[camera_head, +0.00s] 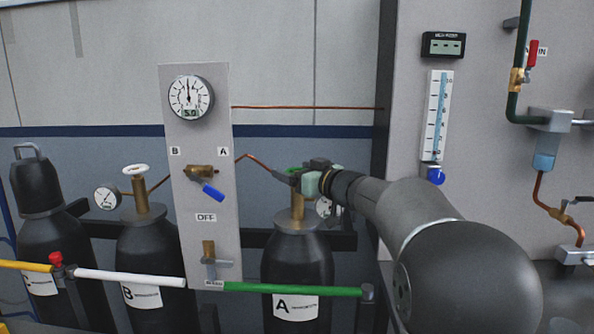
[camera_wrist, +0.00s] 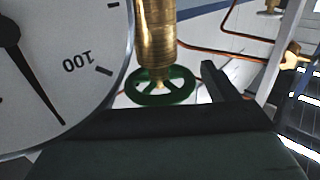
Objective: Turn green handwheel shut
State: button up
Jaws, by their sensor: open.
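The green handwheel (camera_wrist: 163,87) is a spoked ring at the end of a brass valve (camera_wrist: 155,35) in the wrist view. In the head view only a sliver of the handwheel (camera_head: 292,170) shows above the black cylinder labelled A (camera_head: 297,262), mostly hidden by my gripper (camera_head: 290,180). My gripper is open and at the valve top. In the wrist view one dark finger stands just right of the wheel; the other finger cannot be made out. I cannot tell whether the finger touches the wheel. Nothing is seen held.
A large round gauge (camera_wrist: 50,60) lies close on the left in the wrist view. A panel (camera_head: 217,120) with a dial and a blue-handled valve (camera_head: 205,187) stands left of cylinder A. Cylinder B (camera_head: 150,240) has a white handwheel. A green rail (camera_head: 290,289) crosses in front.

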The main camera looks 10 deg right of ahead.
jog(key=c, duration=1)
jog(key=shift+f+b, duration=0.2)
jog(key=shift+b, duration=0.45)
